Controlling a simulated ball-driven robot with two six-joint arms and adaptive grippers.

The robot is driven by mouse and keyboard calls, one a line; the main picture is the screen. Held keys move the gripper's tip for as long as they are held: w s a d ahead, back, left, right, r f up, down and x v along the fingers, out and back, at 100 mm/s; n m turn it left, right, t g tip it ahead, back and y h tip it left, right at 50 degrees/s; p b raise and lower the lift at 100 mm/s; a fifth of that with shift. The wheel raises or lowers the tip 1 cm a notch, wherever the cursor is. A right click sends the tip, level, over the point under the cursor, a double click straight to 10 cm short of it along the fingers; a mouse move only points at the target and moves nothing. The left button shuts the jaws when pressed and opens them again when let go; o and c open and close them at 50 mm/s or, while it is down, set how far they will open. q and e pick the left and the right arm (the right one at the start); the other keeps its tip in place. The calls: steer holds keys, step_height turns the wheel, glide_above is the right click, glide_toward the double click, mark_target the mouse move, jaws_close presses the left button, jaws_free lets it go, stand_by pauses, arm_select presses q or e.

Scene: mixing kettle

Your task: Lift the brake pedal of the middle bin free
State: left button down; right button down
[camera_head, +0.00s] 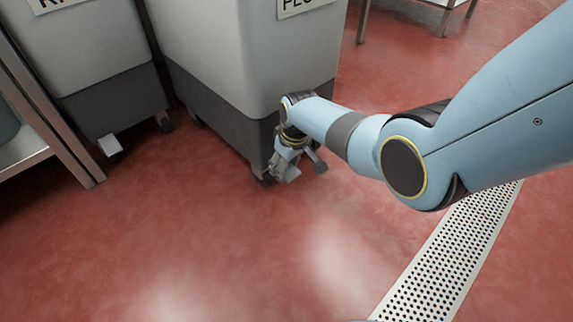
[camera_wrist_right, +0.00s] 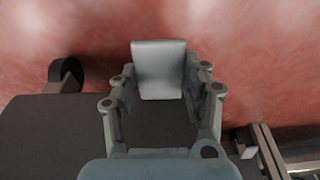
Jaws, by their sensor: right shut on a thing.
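The middle bin (camera_head: 245,55) is a grey-white tub with a dark grey base and a partly cut-off label. My right gripper (camera_head: 285,168) is low at the bin's near bottom corner, just above the floor. In the right wrist view the brake pedal (camera_wrist_right: 159,70) is a pale grey flat plate between the two fingers of my right gripper (camera_wrist_right: 162,82), which is shut on it. The gripper mostly hides this pedal in the head view. I cannot tell whether the pedal is raised. My left gripper is not in view.
Another bin (camera_head: 85,50) stands to the left with its own pale pedal (camera_head: 110,146) low in front. A metal stand (camera_head: 75,160) is at the far left. A perforated floor drain (camera_head: 450,250) runs at the right. The red floor in front is clear.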

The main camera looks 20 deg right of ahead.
mark_target(291, 173)
steer(key=shift+r, duration=0.1)
steer(key=c, duration=0.6)
jaws_free()
step_height(291, 173, up, 12)
steer(key=s, duration=0.1)
steer(key=shift+s+d, duration=0.3)
